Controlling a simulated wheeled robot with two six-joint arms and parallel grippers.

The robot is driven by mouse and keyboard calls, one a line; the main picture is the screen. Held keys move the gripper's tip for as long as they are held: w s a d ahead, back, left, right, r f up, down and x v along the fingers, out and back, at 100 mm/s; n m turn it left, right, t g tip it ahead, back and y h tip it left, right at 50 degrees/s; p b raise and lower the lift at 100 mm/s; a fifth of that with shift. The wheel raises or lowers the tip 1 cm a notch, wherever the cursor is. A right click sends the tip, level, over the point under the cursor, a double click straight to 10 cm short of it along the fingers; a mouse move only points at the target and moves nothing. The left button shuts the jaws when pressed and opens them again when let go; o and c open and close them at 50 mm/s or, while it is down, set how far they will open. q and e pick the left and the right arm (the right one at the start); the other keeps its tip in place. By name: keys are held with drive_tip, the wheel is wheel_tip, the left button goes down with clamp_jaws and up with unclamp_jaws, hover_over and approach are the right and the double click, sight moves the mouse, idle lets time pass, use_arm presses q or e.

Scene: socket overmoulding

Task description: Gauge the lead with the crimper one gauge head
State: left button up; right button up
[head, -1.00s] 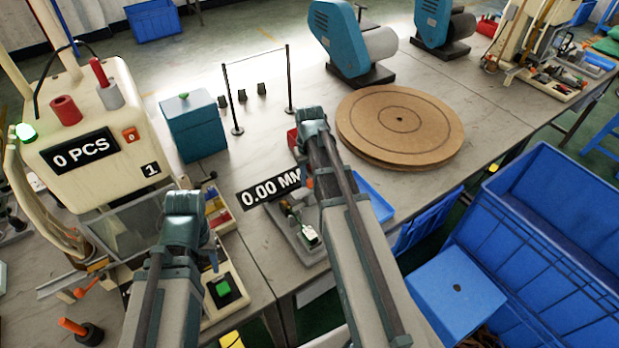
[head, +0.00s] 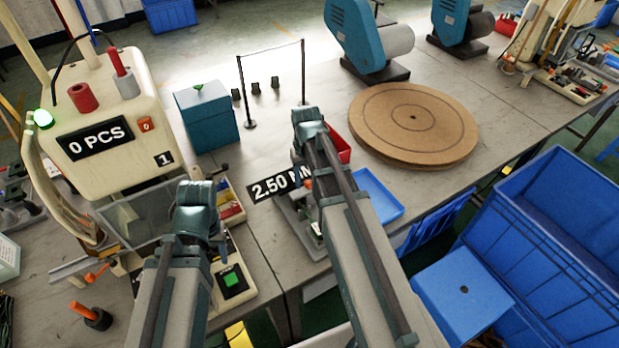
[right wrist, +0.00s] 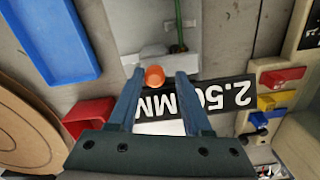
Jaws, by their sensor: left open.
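The gauge's black display (head: 274,187) reads 2.50 and its right end is hidden by my right arm. The grey gauge base (head: 305,232) is partly hidden under that arm. In the right wrist view my right gripper (right wrist: 158,73) has its fingers apart above the gauge. An orange knob (right wrist: 154,76) shows between the fingertips, nearer one finger, with a gap at the other. A thin dark green piece (right wrist: 181,28) shows just beyond the tips; I cannot tell whether it is the lead. My left gripper (head: 203,238) is at the crimper (head: 110,120), its fingertips mostly hidden.
The crimper display reads 0 PCS, with a green button (head: 232,279) at its front. A blue tray (head: 378,196) and a red bin (head: 340,143) lie right of the gauge. A round brown board (head: 440,135) stands behind, and blue crates (head: 560,230) are at right.

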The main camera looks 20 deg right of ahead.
drive_tip(key=shift+o, duration=0.5)
drive_tip(key=shift+d, duration=0.1)
drive_tip(key=shift+r, duration=0.1)
drive_tip(key=shift+r, duration=0.2)
use_arm(q)
wheel_tip(320, 180, up, 14)
drive_tip(key=p, duration=1.3)
drive_tip(key=shift+p, duration=0.4)
use_arm(e)
wheel_tip(320, 180, up, 13)
drive_tip(key=shift+r, duration=0.15)
use_arm(q)
drive_tip(key=shift+f, duration=0.15)
